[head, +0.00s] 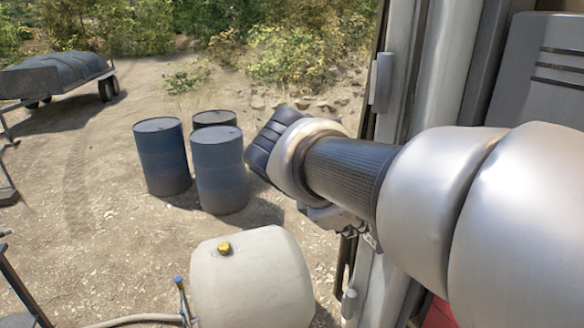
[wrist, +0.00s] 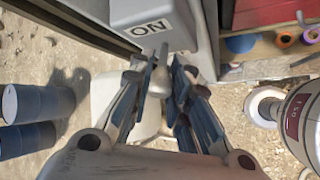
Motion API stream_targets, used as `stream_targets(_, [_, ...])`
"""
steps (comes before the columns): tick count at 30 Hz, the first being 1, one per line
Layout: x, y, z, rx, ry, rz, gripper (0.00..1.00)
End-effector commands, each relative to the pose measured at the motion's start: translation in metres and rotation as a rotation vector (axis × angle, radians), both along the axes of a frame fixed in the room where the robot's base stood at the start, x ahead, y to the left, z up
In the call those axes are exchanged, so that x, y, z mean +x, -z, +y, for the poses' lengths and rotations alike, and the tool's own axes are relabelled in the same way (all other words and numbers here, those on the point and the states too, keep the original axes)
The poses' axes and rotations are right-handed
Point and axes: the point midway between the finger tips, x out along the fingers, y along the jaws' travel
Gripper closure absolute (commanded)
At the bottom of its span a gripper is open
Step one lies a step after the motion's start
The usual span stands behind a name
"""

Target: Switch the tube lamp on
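In the wrist view, a light grey switch box (wrist: 137,13) is at the top, with the word "ON" upside down on its face. A pale rounded lever (wrist: 161,76) sticks out below the box, between my fingers. My gripper (wrist: 163,70) is open, with one dark-padded finger on each side of the lever. I cannot tell whether either finger touches it. In the head view my arm hides most of the gripper and the switch box. I cannot make out the tube lamp in either view.
A grey door frame (head: 408,80) stands close beside my arm. Blue drums (head: 220,168) and a cream tank (head: 250,285) stand on dirt ground outside. A covered trailer (head: 55,75) is at the far left. A labelled cylinder (wrist: 303,118) is at the wrist view's right edge.

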Motion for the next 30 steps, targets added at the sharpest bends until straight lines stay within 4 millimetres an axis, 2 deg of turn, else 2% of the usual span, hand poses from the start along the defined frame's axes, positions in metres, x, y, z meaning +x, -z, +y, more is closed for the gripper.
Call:
stream_targets(1, [0.0,-0.001,0.0,0.0,-0.001,-0.002,0.79])
stream_targets(9, [0.0,0.0,0.0,0.0,0.0,-0.001,0.61])
stream_targets(20, [-0.001,-0.003,0.002,0.0,-0.001,-0.002,0.61])
stream_targets(25, [-0.011,-0.019,0.013,0.002,-0.003,-0.003,0.61])
stream_targets(30, [-0.027,-0.048,0.032,0.002,-0.005,-0.005,0.61])
